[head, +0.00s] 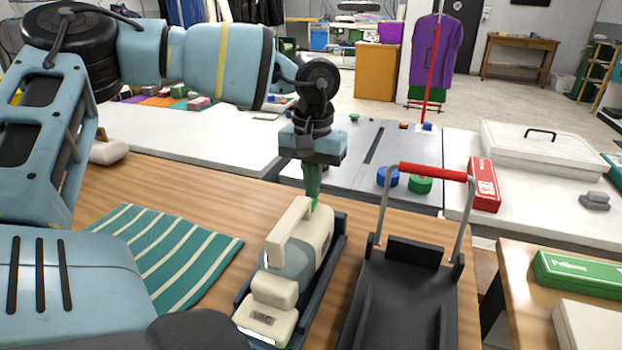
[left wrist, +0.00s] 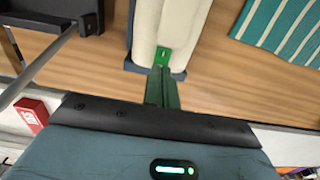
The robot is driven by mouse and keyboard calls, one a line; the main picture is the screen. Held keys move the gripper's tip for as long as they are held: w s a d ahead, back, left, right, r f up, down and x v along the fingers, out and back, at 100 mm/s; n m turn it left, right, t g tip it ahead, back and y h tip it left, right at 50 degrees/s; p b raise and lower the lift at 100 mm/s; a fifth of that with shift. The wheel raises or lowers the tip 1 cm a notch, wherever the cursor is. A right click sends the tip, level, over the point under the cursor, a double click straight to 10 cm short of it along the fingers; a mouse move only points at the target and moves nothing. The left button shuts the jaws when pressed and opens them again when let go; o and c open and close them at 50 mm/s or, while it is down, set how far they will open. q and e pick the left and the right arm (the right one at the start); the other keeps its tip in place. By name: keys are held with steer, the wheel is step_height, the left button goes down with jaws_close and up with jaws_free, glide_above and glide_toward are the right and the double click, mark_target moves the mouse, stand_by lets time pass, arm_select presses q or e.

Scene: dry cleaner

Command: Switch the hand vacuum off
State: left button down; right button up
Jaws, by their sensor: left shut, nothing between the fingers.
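The cream hand vacuum (head: 298,238), labelled VAC, lies in a dark blue cradle (head: 337,250) on the wooden table. Its far end carries a small bright green switch (left wrist: 163,53), seen in the left wrist view on the cream body (left wrist: 150,25). My left gripper (head: 313,199) points down at that far end. Its green fingers are shut with nothing between them. In the left wrist view the fingertips (left wrist: 160,68) are right beside the switch; I cannot tell whether they touch it. The switch is mostly hidden by the fingers in the head view. My right gripper is not in view.
A black tray (head: 398,300) with a red-topped handle (head: 432,172) stands close right of the vacuum. A green striped cloth (head: 165,250) lies to the left. Beyond are blue (head: 388,177) and green (head: 420,184) round things and a red box (head: 484,184).

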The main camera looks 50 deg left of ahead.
arm_select(q)
steer(key=shift+f, duration=0.3)
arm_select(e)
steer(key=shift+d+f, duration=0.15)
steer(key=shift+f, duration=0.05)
